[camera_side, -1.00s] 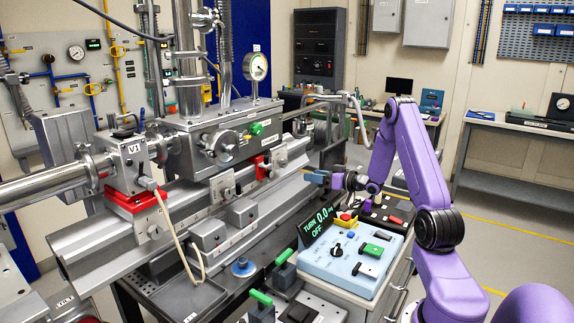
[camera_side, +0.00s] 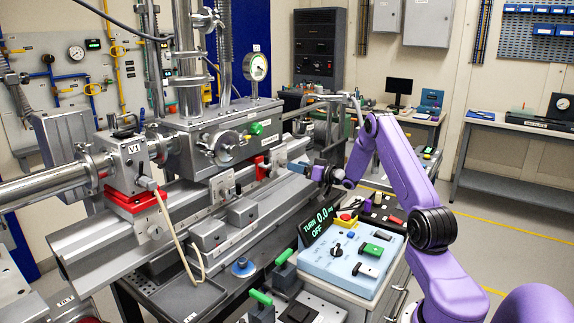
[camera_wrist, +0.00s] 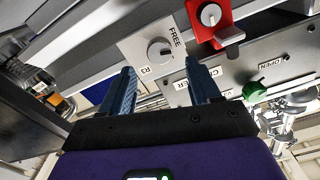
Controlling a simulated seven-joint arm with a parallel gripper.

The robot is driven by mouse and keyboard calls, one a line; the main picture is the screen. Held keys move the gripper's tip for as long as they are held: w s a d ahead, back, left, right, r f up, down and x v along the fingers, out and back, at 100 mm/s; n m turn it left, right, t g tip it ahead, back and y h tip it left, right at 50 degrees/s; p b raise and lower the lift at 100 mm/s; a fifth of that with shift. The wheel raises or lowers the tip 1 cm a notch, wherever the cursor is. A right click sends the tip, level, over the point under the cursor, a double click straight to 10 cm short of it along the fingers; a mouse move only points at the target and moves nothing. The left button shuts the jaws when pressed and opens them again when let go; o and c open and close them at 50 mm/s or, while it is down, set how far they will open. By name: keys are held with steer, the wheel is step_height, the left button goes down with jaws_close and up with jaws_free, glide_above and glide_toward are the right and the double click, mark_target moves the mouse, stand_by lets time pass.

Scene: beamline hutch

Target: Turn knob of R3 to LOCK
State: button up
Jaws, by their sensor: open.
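The R3 knob (camera_wrist: 160,52) is a small grey round knob on a light square plate in the wrist view. The plate bears the labels FREE (camera_wrist: 175,37) and R3. I cannot read a LOCK mark there, nor surely tell which way the knob points. The plate (camera_side: 280,157) also shows in the side view, on the rail right of a red bracket. My gripper (camera_wrist: 160,70) is open and empty, its blue-grey fingers pointing at the plate on either side of the knob's line. In the side view my gripper (camera_side: 300,167) is close to the plate, apparently apart from it.
The red bracket (camera_wrist: 208,18) with its own knob stands beside the R3 plate. A green knob (camera_wrist: 257,88) is on the chamber front, also in the side view (camera_side: 257,128). A control box (camera_side: 352,262) with a display reading TURN 0.0 OFF stands below my arm.

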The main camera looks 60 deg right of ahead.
mark_target(286, 163)
steer(key=shift+w, duration=2.8)
steer(key=shift+c, duration=0.3)
steer(key=c, duration=1)
